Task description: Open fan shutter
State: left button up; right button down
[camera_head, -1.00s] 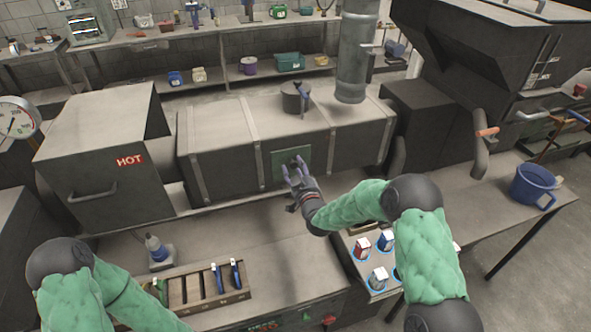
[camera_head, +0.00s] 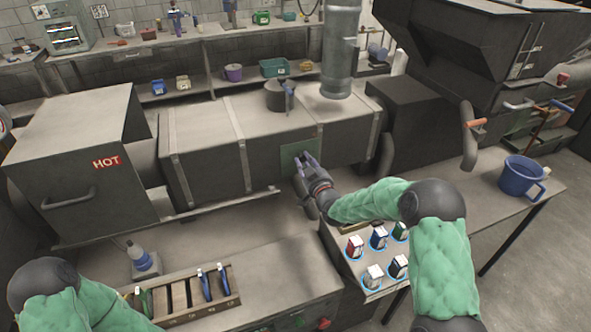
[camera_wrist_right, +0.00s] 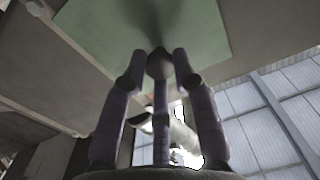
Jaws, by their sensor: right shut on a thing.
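A green plate (camera_head: 300,152) is on the front face of the long grey duct (camera_head: 205,150). In the right wrist view the green plate (camera_wrist_right: 205,25) fills the top, with a small dark knob (camera_wrist_right: 160,64) in front of it. My right gripper (camera_head: 308,163) reaches the plate from below right. In the right wrist view its purple fingers (camera_wrist_right: 160,70) are closed around the knob. The plate looks flat against the duct; I cannot tell whether it has shifted. My left arm shows at the lower left, but its gripper is out of the frame.
A grey box marked HOT (camera_head: 75,160) stands left of the duct. A round lidded pot (camera_head: 280,97) and a vertical pipe (camera_head: 340,50) are on top. Below are a slotted wooden rack (camera_head: 180,300), a spray bottle (camera_head: 140,258) and several small cartons (camera_head: 374,275). A blue mug (camera_head: 520,178) stands right.

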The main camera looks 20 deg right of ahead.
jog(key=shift+d, duration=0.1)
jog(key=c, duration=1)
grip_release()
jog(key=s, duration=1.2)
jog(key=shift+d, duration=0.2)
